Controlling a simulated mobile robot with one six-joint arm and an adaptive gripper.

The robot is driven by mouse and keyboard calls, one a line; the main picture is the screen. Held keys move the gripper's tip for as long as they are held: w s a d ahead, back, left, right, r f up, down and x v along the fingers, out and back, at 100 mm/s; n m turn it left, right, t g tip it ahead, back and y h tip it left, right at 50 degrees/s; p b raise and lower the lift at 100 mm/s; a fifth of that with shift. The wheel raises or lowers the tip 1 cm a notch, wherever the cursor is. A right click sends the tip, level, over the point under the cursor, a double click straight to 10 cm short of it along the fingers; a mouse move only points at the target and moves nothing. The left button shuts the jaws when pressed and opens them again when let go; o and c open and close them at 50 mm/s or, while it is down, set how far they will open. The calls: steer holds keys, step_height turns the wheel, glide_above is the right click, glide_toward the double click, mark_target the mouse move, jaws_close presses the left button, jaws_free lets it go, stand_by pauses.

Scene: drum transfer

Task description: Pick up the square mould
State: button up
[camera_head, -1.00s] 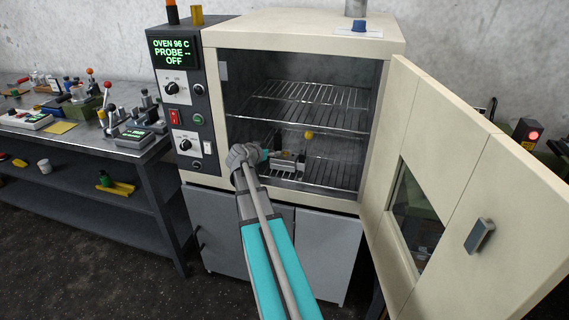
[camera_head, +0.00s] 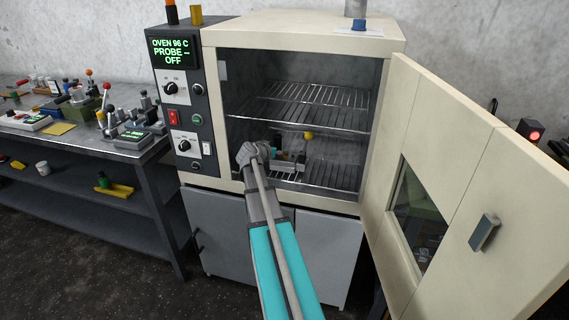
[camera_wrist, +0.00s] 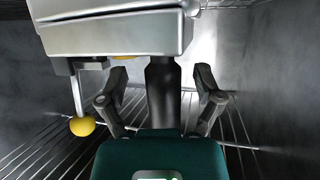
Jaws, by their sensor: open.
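The square mould (camera_head: 290,164) sits on the lower rack inside the open oven, in the head view. In the wrist view its silver body (camera_wrist: 110,28) fills the top, with a yellow ball on a short rod (camera_wrist: 82,126) hanging at the left. A black handle-like cylinder (camera_wrist: 162,95) runs from the body toward me. My gripper (camera_wrist: 162,80) is open, with one finger on each side of this cylinder and gaps visible on both sides. In the head view my wrist hides part of the gripper (camera_head: 277,152) and the mould's left end.
The oven (camera_head: 305,35) has an upper wire rack (camera_head: 310,105) above my gripper and side walls close by. Its door (camera_head: 450,170) stands open at the right. A cluttered bench (camera_head: 90,145) is at the left.

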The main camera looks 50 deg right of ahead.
steer(key=shift+w+d+f, duration=0.1)
steer(key=shift+d+f, duration=0.05)
steer(key=shift+d, duration=0.2)
stand_by(0.3)
jaws_close()
